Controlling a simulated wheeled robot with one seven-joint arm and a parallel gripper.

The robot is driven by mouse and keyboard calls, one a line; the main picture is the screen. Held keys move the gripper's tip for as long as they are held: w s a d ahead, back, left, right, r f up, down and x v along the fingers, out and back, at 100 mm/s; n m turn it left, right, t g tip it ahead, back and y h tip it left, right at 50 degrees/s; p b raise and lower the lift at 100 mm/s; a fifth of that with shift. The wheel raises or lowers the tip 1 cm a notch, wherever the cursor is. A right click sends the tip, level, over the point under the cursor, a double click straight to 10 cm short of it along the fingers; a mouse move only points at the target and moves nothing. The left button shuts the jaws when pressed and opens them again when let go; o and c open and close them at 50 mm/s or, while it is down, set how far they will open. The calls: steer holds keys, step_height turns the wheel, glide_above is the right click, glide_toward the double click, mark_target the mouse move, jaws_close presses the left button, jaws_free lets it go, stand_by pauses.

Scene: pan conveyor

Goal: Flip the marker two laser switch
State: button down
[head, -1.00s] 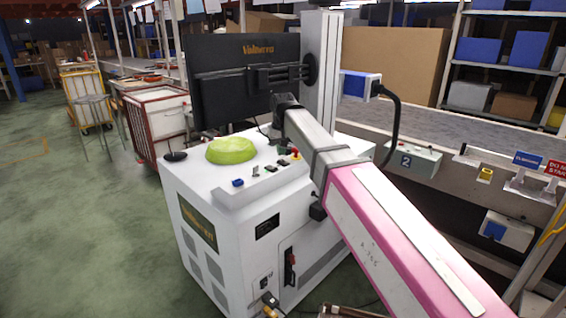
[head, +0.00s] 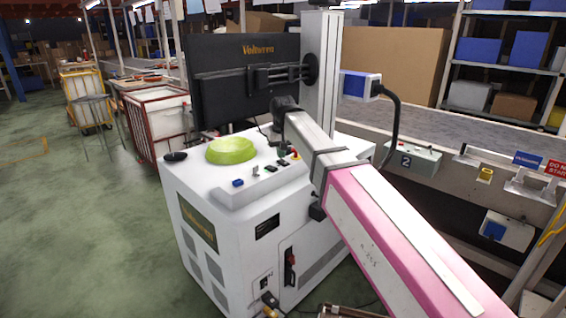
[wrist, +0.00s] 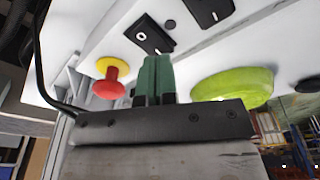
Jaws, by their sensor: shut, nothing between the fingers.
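The white marker machine (head: 245,240) has a sloped control panel on top, with a row of small switches. Two black switches (head: 271,169) sit there; the wrist view shows a black switch plate (wrist: 150,35) just beyond my fingertips and another (wrist: 208,10) above it to the right. I cannot read which is the laser switch. A red button with a yellow collar (wrist: 110,75) is left of my fingers. My gripper (wrist: 155,62) is shut and empty, its green fingertips close to the nearer plate; contact cannot be told. In the head view it is mostly hidden behind my arm.
A yellow-green dome-like object (head: 231,151) lies on the machine top beside the panel. A black monitor (head: 245,80) and a white column (head: 320,75) stand behind. A conveyor with a grey box marked 2 (head: 410,160) runs at right. Open floor (head: 80,220) is at left.

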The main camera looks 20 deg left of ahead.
mark_target(281, 161)
steer(key=shift+f, duration=0.55)
stand_by(0.4)
steer(key=shift+r, duration=3.45)
steer(key=shift+s, duration=0.1)
